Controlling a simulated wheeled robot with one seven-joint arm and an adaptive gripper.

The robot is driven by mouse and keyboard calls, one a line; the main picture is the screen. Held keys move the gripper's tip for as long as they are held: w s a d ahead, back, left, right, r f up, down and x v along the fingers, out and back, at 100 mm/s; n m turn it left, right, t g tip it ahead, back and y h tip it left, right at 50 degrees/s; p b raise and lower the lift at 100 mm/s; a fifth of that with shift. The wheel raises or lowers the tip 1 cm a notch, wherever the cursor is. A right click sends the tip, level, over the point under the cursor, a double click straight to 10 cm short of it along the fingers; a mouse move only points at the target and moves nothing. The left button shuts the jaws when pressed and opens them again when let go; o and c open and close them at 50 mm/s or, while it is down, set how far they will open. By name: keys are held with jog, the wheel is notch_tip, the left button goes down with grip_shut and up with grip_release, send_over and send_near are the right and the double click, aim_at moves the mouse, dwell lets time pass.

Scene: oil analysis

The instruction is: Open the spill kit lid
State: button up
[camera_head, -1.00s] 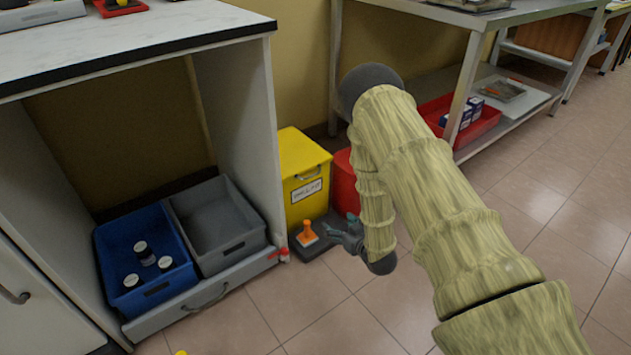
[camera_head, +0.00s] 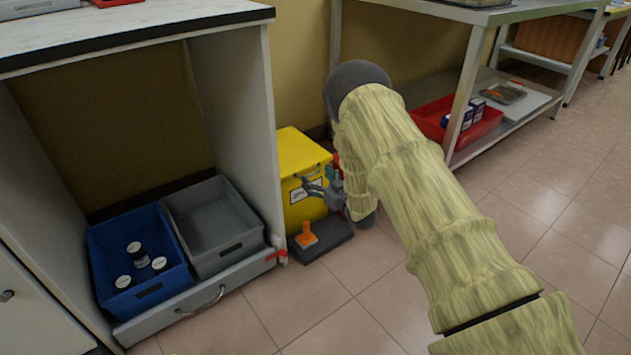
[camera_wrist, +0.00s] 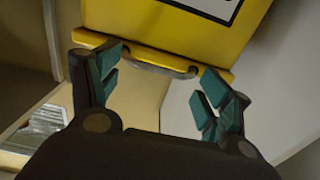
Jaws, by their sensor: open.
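The spill kit is a yellow box (camera_head: 294,213) with a white label, standing on the floor beside the cabinet. Its yellow lid (camera_head: 302,150) is shut. My gripper (camera_head: 312,186) is at the front of the box, just below the lid edge. In the wrist view the box appears upside down, with the lid rim (camera_wrist: 205,72) and a grey handle (camera_wrist: 150,66) on it. My open gripper (camera_wrist: 160,70) has one finger on each side of the handle, holding nothing. I cannot tell whether the fingers touch the rim.
An orange-handled tool (camera_head: 306,236) rests on a dark base in front of the box. An open drawer (camera_head: 190,305) with a blue bin (camera_head: 160,292) and a grey bin (camera_head: 205,262) is at left. A steel table (camera_head: 468,90) stands at right.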

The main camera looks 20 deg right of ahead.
jog(key=shift+x, duration=0.9)
grip_shut()
